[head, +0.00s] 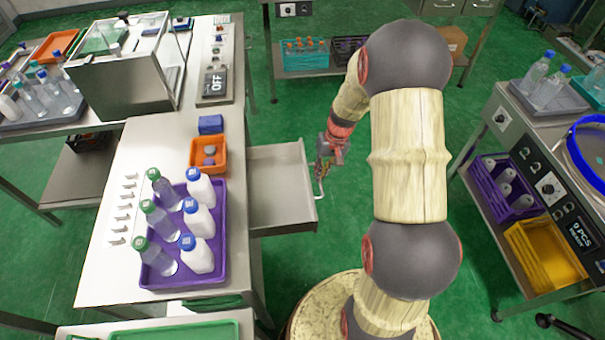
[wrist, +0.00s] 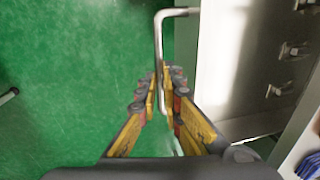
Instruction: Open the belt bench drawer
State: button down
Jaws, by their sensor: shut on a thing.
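The belt bench drawer (head: 278,183) is pulled out to the right of the bench in the head view, and its tray looks empty. Its front panel is at the right end, with a thin bar handle (head: 320,188). In the wrist view the bent metal handle (wrist: 159,40) runs down between the fingers, and the drawer (wrist: 218,70) lies to its right. My gripper (wrist: 163,88) is shut on the handle; in the head view it is beside the drawer front (head: 321,170). The exact finger contact is partly hidden.
The bench top (head: 130,150) holds a purple tray (head: 160,283) of bottles, an orange bin (head: 195,168) and a blue block (head: 210,124). A bench with purple (head: 525,207) and yellow (head: 570,270) crates stands at right. Green floor (head: 285,125) is clear around the drawer.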

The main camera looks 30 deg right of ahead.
jog(key=shift+s+d+f, duration=0.1)
jog(key=shift+s+d, duration=0.25)
jog(key=shift+d, duration=0.45)
jog(key=shift+s+d, duration=0.35)
jog(key=shift+d, duration=0.45)
jog(key=c, duration=1.9)
grip_release()
jog(key=shift+w, duration=0.1)
jog(key=r, duration=0.4)
jog(key=d+r, duration=0.1)
jog(key=r, duration=0.3)
jog(key=s+d+r, duration=0.1)
jog(key=r, duration=0.2)
jog(key=shift+d+r, duration=0.1)
jog(key=shift+r, duration=0.3)
jog(key=s+a+r+n+t, duration=0.1)
jog(key=s+a+r, duration=0.4)
jog(key=a, duration=0.3)
jog(key=s+a+r+n+t+h, duration=0.1)
jog(key=s+a+r+n+t, duration=0.1)
jog(key=s+a+r, duration=0.4)
jog(key=s+a+r+n+t+h, duration=0.1)
jog(key=s+a+r, duration=0.5)
jog(key=a+r, duration=0.3)
jog(key=shift+a+t, duration=0.4)
jog(key=shift+a, duration=0.35)
